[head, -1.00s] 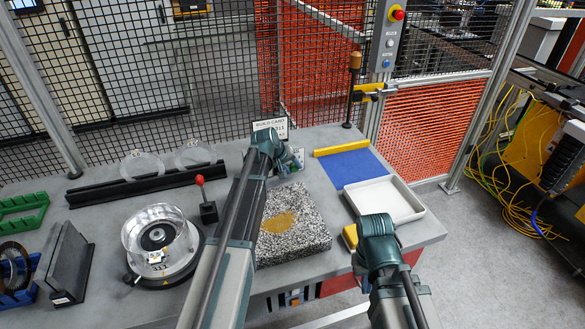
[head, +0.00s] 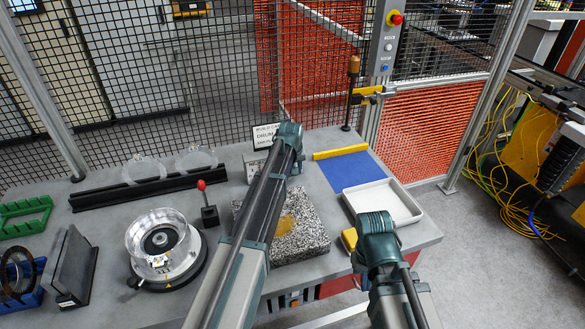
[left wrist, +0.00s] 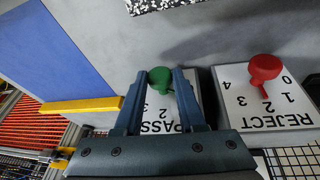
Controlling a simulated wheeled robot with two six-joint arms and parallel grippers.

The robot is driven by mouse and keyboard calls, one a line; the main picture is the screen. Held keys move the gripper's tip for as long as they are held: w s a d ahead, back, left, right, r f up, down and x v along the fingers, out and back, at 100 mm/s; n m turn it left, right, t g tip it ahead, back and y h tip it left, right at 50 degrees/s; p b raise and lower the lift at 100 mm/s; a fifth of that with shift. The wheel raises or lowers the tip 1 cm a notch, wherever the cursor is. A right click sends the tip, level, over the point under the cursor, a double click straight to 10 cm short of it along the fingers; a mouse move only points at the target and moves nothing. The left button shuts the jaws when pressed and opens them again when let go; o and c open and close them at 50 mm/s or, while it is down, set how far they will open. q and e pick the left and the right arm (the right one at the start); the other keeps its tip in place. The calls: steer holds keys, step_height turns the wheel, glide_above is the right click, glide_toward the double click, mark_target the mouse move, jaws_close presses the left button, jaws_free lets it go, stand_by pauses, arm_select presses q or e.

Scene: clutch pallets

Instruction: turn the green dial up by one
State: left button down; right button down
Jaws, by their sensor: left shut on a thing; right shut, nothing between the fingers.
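The green dial (left wrist: 160,78) stands on a white plate (left wrist: 160,112) marked PASS, upside down in the left wrist view. My left gripper (left wrist: 160,73) is shut on the dial, with one finger on each side. The digits 2 and 3 show, but fingers hide part of the scale and I cannot tell the dial's setting. In the head view my left arm hides the dial. My right gripper (head: 375,226) is shut and empty near the table's front right; its fingertips are hard to make out.
A red dial (left wrist: 264,70) on a REJECT plate (left wrist: 262,105) stands close beside the green one. A speckled block (head: 310,240), a white tray (head: 408,218), a blue mat (head: 355,168) and a clear drum (head: 160,240) are on the table. A build card (head: 264,136) stands behind.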

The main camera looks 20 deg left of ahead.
arm_select(q)
steer(key=shift+w+d+g+y, duration=0.3)
steer(key=shift+g+y, duration=0.4)
steer(key=shift+y, duration=0.2)
steer(key=shift+s+d+m+g+y+b, duration=0.1)
steer(key=shift+m+g+y+b, duration=0.35)
steer(key=shift+y, duration=0.45)
steer(key=c, duration=0.5)
jaws_free()
